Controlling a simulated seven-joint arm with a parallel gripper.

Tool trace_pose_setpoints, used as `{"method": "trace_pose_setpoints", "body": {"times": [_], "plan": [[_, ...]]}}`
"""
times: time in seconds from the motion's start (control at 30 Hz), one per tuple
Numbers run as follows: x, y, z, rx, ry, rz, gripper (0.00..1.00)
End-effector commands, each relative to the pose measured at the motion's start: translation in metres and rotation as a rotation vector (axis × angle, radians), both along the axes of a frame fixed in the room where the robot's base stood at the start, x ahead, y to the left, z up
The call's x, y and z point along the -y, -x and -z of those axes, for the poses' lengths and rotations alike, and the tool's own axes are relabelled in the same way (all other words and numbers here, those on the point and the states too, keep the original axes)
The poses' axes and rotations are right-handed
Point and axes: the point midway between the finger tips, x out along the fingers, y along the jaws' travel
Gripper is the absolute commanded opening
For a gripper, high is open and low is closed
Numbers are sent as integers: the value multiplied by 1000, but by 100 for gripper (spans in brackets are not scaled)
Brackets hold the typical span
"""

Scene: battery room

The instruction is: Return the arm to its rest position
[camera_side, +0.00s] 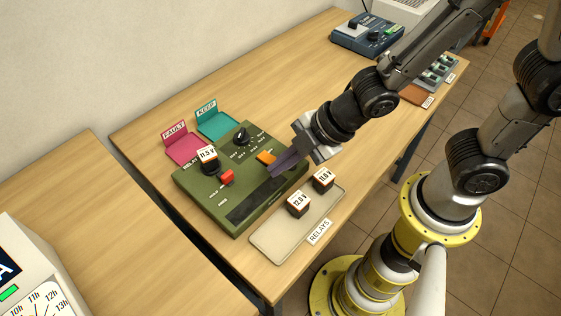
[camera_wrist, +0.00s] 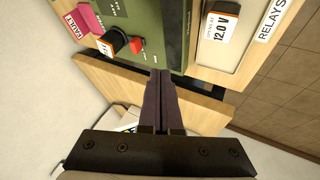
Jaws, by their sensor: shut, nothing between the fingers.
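My gripper (camera_side: 276,167) is shut and empty, its dark fingers just over the right part of the green relay tester (camera_side: 213,203) in the side view. Whether the fingertips touch the tester I cannot tell. In the wrist view the closed fingers (camera_wrist: 161,78) point at the tester's edge. My arm reaches in from the right, bent over the table. A relay marked 11.5 V (camera_side: 208,160) stands on the tester's left part, near a red button (camera_side: 227,178) and an orange switch (camera_side: 266,158).
A pale RELAYS tray (camera_side: 270,243) holds relays marked 12.0 V (camera_side: 298,204) and 11.0 V (camera_side: 322,180). Behind the tester are a pink FAULT tray (camera_side: 186,150) and a teal KEEP tray (camera_side: 214,126). A blue device (camera_side: 367,36) stands at the far end. The table's middle is clear.

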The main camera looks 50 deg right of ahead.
Motion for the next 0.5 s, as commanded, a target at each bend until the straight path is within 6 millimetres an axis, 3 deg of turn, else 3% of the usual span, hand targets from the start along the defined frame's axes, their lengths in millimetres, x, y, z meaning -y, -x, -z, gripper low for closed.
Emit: {"method": "trace_pose_setpoints", "body": {"times": [0.37,0.43,0.5], "plan": [[2,-1,-1,1,0,8,0],[9,-8,-7,17,-10,34,0],[21,-20,-27,66,-39,84,0]]}}
